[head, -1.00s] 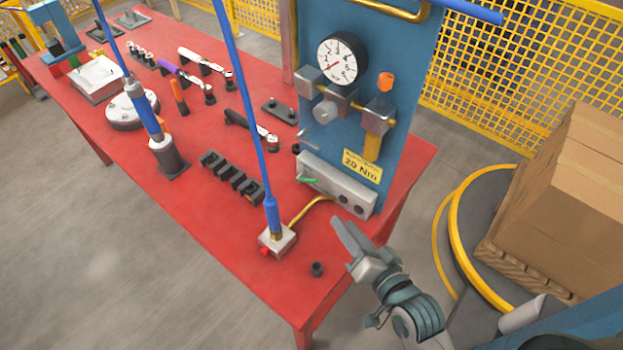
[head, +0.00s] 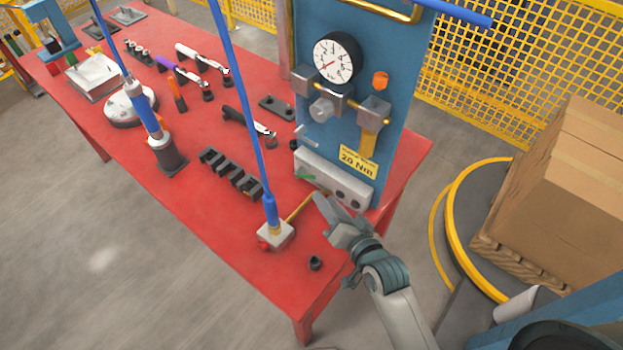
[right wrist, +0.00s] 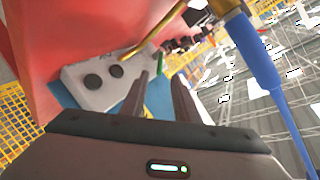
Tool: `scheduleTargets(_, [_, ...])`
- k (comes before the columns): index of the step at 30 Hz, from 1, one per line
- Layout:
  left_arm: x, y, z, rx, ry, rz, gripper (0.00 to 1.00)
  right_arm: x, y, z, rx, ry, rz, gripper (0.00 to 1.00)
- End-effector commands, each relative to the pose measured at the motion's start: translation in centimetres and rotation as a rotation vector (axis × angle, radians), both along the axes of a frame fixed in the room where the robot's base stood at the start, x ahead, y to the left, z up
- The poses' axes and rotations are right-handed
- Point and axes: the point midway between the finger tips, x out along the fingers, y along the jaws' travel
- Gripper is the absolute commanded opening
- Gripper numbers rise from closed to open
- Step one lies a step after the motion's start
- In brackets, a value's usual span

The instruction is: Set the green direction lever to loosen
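The green direction lever (head: 305,177) is a small handle at the left end of the grey control box (head: 348,190). The box sits at the foot of the blue panel. My left gripper is not in view.
A small black socket (head: 315,263) stands near the table edge. A black slotted rack (head: 232,175) lies left of the box. The red table (head: 215,222) is clear in front.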

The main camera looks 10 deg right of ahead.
Motion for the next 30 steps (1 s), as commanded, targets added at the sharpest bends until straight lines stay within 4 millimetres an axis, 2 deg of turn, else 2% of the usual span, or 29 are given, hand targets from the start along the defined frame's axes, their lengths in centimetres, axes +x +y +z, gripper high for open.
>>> scheduleTargets(9, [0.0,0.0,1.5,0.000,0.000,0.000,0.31,5.2,1.8,-1.4,0.000,-0.001,-0.001,0.28])
scheduleTargets(15, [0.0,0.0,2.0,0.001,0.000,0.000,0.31,7.4,2.6,-2.2,0.000,0.000,0.000,0.28])
scheduleTargets(21, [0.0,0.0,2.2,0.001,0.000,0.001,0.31,8.3,3.0,-2.5,0.000,-0.001,-0.001,0.28])
scheduleTargets(30, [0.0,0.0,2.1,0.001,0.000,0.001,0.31,8.5,3.0,-2.6,0.000,0.000,0.000,0.28])
